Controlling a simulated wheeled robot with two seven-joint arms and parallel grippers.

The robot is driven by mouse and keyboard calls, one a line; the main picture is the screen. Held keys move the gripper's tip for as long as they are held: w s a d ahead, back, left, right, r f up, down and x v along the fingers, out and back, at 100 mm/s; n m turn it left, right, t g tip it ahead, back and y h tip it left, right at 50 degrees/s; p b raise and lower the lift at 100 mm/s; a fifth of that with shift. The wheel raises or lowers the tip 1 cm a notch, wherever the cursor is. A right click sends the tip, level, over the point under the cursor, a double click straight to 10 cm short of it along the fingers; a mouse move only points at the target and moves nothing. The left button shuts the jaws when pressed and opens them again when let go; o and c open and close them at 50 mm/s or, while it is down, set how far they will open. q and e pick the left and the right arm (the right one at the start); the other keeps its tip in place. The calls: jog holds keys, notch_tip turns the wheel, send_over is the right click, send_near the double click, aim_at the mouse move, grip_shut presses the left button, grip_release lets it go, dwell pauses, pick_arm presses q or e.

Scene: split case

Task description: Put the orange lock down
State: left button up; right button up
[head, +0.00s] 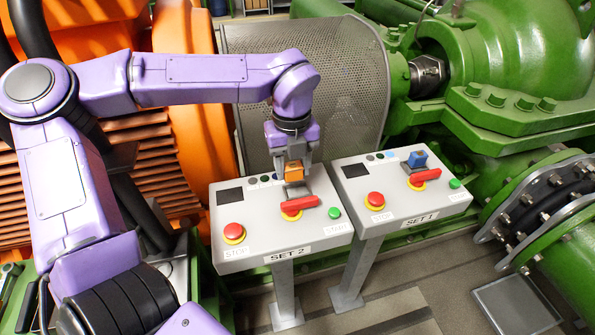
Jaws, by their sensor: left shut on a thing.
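The orange lock (293,171) is between the fingers of my left gripper (292,170), which is shut on it. The gripper points down over the back middle of the SET 2 panel (262,228), just behind its red switch handle (300,205). I cannot tell whether the lock touches the panel. A blue lock (418,160) is on the SET 1 panel (400,209), behind that panel's red handle (426,176). My right gripper does not show.
The SET 2 panel has a red stop button (233,232) and a green start button (334,213). The SET 1 panel stands close on its right. A mesh guard (330,70) and green pump housing (510,45) stand behind. An orange motor (90,40) is at left.

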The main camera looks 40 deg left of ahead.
pick_arm(q)
jog(key=f, duration=0.1)
jog(key=w+f, duration=0.1)
jog(key=f, duration=0.1)
jog(key=w+f, duration=0.1)
jog(key=f, duration=0.1)
jog(key=shift+a+f+p, duration=0.1)
jog(key=shift+f+p, duration=0.1)
jog(key=shift+p, duration=0.1)
jog(key=shift+s, duration=0.1)
jog(key=shift+f, duration=0.2)
jog(key=o, duration=1.1)
notch_tip(320, 180, up, 13)
jog(key=shift+f+b, duration=0.2)
jog(key=shift+b, duration=0.45)
